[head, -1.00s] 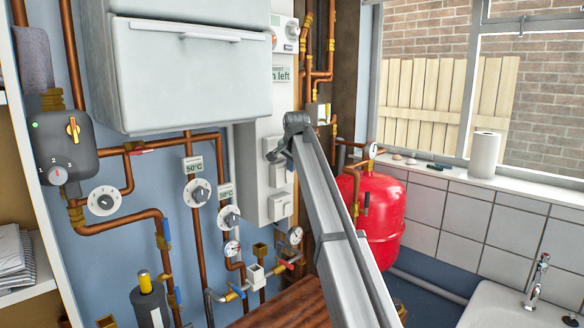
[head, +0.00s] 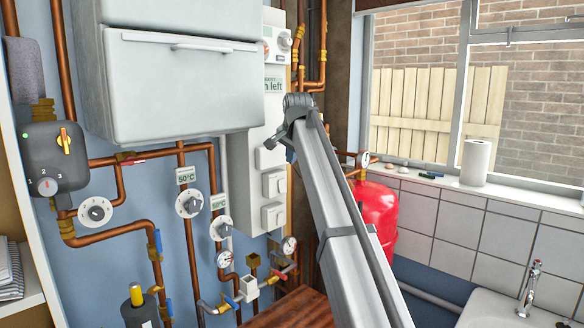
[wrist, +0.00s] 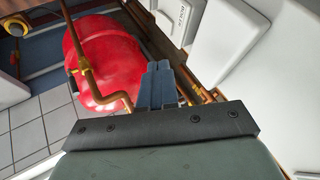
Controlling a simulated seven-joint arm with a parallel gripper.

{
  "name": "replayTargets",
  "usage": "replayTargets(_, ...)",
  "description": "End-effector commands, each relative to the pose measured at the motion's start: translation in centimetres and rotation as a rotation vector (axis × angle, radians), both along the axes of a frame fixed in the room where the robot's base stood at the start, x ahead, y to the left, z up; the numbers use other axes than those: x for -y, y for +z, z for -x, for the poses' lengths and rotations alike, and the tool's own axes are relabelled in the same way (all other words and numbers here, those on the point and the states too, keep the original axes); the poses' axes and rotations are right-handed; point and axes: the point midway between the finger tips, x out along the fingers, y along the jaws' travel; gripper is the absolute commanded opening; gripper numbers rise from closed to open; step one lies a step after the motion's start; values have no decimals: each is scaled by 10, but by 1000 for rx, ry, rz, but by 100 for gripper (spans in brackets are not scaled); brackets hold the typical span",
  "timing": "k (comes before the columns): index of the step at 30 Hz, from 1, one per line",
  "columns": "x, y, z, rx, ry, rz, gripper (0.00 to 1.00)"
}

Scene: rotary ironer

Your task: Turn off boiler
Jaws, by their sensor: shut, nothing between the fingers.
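The boiler (head: 185,85) is a large pale-grey wall box at the upper left of the head view. A tall white panel (head: 240,170) runs down beside it. Near its top is a round control knob (head: 285,40), with a partly covered label ending in "left" below. Lower down are two white switches, an upper one (head: 273,183) and a lower one (head: 272,216). My gripper (wrist: 158,68) is shut and empty in the wrist view, pointing between the red tank and white wall fittings. In the head view my arm crosses before the panel's right edge; the fingertips cannot be made out.
A red tank (head: 382,215) stands right of my arm. Copper pipes (head: 185,240) with dials and valves cover the wall below the boiler. A grey unit (head: 55,160) with a yellow knob is at far left. A sink (head: 500,310) is at lower right.

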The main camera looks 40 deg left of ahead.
Motion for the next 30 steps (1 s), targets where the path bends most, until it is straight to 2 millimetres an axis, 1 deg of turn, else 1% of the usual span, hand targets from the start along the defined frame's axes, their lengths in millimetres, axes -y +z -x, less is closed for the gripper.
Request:
replayTargets(3,3,8,4,0,0,0,0)
replayTargets(7,4,12,6,-1,0,1,0)
replayTargets(25,4,13,6,0,0,1,0)
replayTargets(28,8,4,3,1,-1,8,0)
replayTargets(29,10,-2,2,3,-2,12,0)
replayTargets(30,15,-12,-2,7,-4,20,0)
